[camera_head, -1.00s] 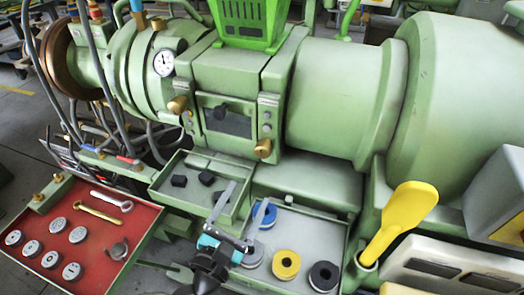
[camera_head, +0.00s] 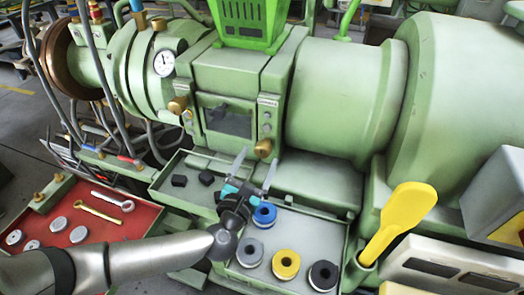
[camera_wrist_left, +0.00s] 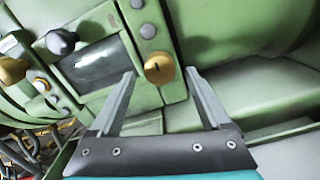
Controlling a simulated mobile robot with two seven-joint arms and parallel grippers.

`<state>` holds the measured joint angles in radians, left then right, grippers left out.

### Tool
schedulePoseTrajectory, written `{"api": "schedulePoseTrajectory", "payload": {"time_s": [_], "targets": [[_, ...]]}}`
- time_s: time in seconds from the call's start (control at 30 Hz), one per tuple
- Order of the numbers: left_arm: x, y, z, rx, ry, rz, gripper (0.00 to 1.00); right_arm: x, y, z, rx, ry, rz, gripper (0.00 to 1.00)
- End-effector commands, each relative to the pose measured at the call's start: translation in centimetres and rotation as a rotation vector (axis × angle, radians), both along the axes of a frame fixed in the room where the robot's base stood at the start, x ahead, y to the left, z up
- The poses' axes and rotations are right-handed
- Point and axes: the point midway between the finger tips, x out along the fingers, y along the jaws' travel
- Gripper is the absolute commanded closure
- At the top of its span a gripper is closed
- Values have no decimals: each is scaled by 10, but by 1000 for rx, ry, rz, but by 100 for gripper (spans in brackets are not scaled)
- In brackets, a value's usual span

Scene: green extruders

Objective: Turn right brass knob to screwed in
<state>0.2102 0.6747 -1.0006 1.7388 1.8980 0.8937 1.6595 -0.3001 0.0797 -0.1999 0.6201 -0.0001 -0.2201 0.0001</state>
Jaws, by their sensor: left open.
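The right brass knob (camera_head: 264,148) sits at the lower right corner of the green extruder's front panel. It also shows in the left wrist view (camera_wrist_left: 159,68), round with a short dark slot on its face. My left gripper (camera_head: 256,168) is open, its two grey fingers pointing up at the knob. In the left wrist view the fingers (camera_wrist_left: 160,72) stand on either side of the knob with gaps, and I cannot tell how deep they reach. The left brass knob (camera_head: 178,105) is on the panel's other side; it shows in the wrist view too (camera_wrist_left: 12,70). My right gripper is not in view.
A dark window (camera_head: 228,120) lies left of the knob. Below are a tray (camera_head: 300,226) with blue, grey, yellow and black spools, and a smaller tray (camera_head: 165,190) with black blocks. A red tray (camera_head: 140,215) is at left. A yellow scoop (camera_head: 400,220) stands right.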

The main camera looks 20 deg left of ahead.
Motion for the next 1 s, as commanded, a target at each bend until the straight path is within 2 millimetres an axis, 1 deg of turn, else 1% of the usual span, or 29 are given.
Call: {"api": "schedulePoseTrajectory", "payload": {"time_s": [0.03,0.1,0.3,0.4,0.67,0.77,1.0], "targets": [[8,0,1,0,-3,1,19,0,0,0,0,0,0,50],[17,-1,1,1,-2,-1,19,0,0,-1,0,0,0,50],[31,-1,0,-1,0,0,19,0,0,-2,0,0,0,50],[34,-1,0,0,0,0,19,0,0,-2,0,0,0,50],[35,-1,0,-1,0,0,19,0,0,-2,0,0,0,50],[35,-1,0,-1,0,0,28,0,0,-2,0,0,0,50],[35,-1,0,0,0,0,55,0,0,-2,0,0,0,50]]}}
